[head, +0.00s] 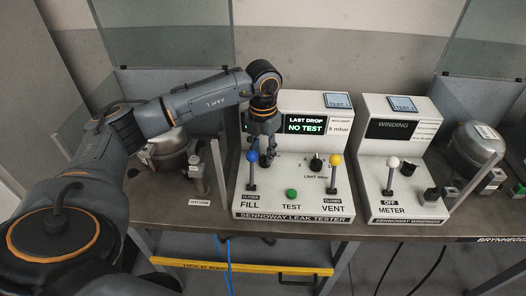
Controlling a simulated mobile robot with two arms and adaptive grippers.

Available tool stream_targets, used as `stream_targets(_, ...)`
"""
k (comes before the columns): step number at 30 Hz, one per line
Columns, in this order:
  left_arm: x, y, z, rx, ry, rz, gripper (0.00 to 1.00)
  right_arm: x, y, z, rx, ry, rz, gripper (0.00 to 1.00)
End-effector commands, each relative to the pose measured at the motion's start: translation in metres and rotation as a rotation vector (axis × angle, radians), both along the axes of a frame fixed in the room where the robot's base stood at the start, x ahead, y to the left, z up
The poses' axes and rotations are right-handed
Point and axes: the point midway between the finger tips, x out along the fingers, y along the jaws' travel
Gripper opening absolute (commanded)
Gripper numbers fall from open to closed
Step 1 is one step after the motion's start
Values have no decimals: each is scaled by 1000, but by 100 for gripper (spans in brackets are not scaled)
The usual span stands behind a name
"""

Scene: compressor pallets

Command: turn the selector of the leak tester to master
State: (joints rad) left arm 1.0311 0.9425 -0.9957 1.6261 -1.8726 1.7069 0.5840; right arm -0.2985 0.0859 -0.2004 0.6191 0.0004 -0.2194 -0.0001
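The white leak tester (290,215) stands on the bench, with a display (304,124) reading "LAST DROP NO TEST". Its front has a blue-knobbed FILL lever (252,157), a green TEST button (292,194), a yellow-knobbed VENT lever (336,160) and a black knob (316,162) above the "LIMIT mbar" label. No selector marked master can be made out; my gripper covers part of the panel. My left gripper (264,142) points down over the tester's left part, just right of the blue knob. Its fingers are small and dark, so their opening is unclear. My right gripper is out of view.
A white winding meter (393,205) with a white-knobbed lever and black knob stands to the right. Metal compressors (471,148) sit at the right and behind my arm at the left. A small metal fitting (197,178) stands left of the tester. Clear panels rise behind.

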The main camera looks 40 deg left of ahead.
Motion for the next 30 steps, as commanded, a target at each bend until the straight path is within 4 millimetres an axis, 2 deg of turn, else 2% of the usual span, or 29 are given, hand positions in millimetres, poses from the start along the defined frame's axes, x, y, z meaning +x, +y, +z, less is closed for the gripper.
stream_targets(5,2,0,29,-1,-8,0,32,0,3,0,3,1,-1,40)
stream_targets(12,1,0,80,-1,-7,0,32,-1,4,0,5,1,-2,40)
stream_targets(16,1,0,101,-1,-6,0,32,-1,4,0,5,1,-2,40)
stream_targets(21,1,0,115,-1,-4,-1,32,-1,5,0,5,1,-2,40)
stream_targets(30,0,0,117,0,-2,0,32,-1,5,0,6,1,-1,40)
